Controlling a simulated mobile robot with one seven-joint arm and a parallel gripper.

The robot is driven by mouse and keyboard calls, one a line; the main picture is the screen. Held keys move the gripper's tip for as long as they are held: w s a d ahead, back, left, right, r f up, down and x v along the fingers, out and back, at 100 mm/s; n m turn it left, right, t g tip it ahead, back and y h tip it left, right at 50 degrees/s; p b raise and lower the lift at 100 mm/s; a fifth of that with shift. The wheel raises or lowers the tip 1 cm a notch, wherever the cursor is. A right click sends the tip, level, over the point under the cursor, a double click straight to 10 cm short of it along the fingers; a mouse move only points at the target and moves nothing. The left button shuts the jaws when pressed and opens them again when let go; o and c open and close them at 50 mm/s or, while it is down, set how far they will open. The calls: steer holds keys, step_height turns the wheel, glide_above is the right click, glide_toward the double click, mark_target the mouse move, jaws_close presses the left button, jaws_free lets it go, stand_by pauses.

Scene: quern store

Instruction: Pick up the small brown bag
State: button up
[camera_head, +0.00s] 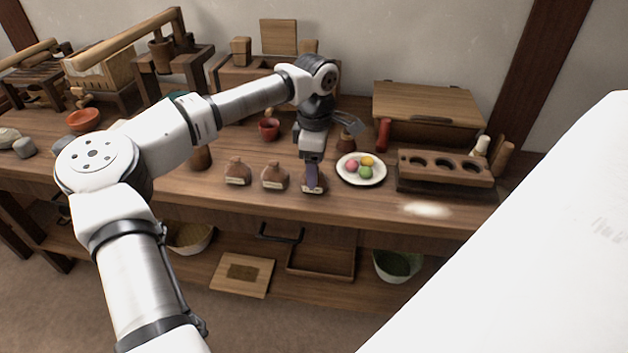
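Three small brown bags with pale labels stand in a row near the front of the wooden workbench: a left one (238,172), a middle one (275,177) and a right one (320,184). My gripper (312,178) points down at the right bag, with a dark finger in front of it, hiding its middle. The bag appears to rest on the bench. I cannot tell whether the fingers touch it or have shut on it.
A white plate (345,177) with coloured balls is close on the right. A wooden block with round holes (446,168) stands further right. A red cup (268,129) and a brown bottle (201,158) are behind and left. White powder (427,209) lies near the front edge.

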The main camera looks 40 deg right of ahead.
step_height(320, 180, down, 4)
steer(key=shift+w+r, duration=0.15)
steer(key=c, duration=1.1)
steer(key=shift+r, duration=0.2)
step_height(320, 180, up, 20)
steer(key=shift+f+p, duration=0.15)
steer(key=shift+p, duration=0.4)
